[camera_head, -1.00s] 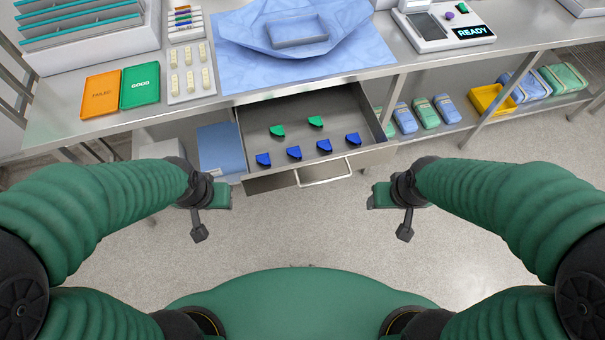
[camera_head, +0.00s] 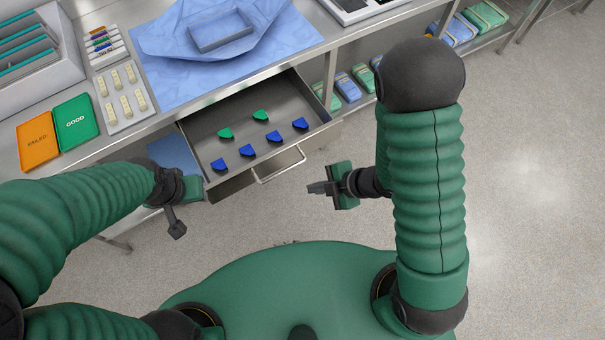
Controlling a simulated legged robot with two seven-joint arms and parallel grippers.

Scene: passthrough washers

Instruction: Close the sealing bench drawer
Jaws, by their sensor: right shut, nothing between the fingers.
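The sealing bench drawer (camera_head: 285,88) is pulled out from under the metal bench. Its tray shows, with two green and several blue wedge-shaped pieces lying in it. The drawer's bar handle (camera_head: 281,168) is on its front face. My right gripper (camera_head: 313,188) is shut and empty, just right of and nearer than the handle, apart from it in the picture. My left gripper (camera_head: 176,228) hangs to the left of the drawer front, and its finger state is unclear.
Packets (camera_head: 347,87) lie on the lower shelf. Floor in front is clear.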

